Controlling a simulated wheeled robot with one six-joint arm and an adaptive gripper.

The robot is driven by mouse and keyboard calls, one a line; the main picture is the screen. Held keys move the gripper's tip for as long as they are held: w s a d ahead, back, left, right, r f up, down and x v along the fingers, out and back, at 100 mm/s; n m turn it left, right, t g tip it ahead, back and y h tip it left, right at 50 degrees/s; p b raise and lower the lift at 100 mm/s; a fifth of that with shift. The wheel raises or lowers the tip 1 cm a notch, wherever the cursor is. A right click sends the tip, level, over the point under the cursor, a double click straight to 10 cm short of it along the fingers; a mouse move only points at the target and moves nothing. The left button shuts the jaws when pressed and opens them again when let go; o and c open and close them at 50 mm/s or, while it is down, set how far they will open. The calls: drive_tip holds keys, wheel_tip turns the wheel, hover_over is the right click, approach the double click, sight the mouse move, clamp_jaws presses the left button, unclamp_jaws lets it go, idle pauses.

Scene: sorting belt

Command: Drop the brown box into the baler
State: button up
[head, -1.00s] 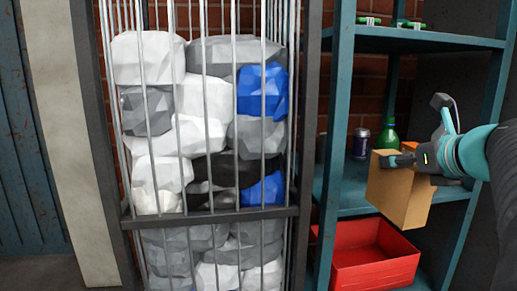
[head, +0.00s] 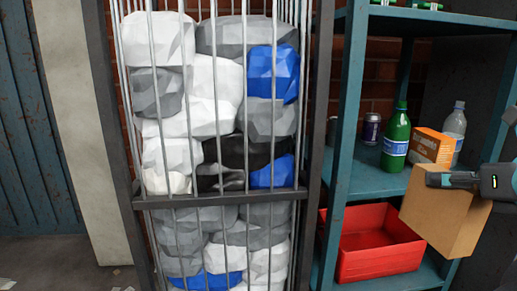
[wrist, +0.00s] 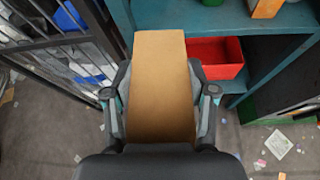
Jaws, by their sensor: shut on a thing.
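The brown box (head: 440,222) is at the right of the head view, held in the air in front of the teal shelf. My gripper (head: 470,181) shows only in part there, at the right edge, against the box's upper part. In the wrist view the brown box (wrist: 161,85) stands out between the two fingers of my gripper (wrist: 161,95), which is shut on it. No baler that I can make out is in view.
A barred cage (head: 222,200) packed with white, grey and blue lumps stands left of the teal shelf (head: 365,183). The shelf holds a green bottle (head: 396,140), a can (head: 371,128), an orange box (head: 432,147), a clear bottle (head: 456,125) and a red bin (head: 378,262).

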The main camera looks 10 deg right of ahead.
drive_tip(key=s+a+r+p, duration=0.1)
drive_tip(key=s+r+p, duration=0.1)
drive_tip(key=s, duration=1.4)
drive_tip(key=shift+a+r+n+h, duration=0.2)
drive_tip(key=shift+r+n+h, duration=0.1)
drive_tip(key=shift+r, duration=0.35)
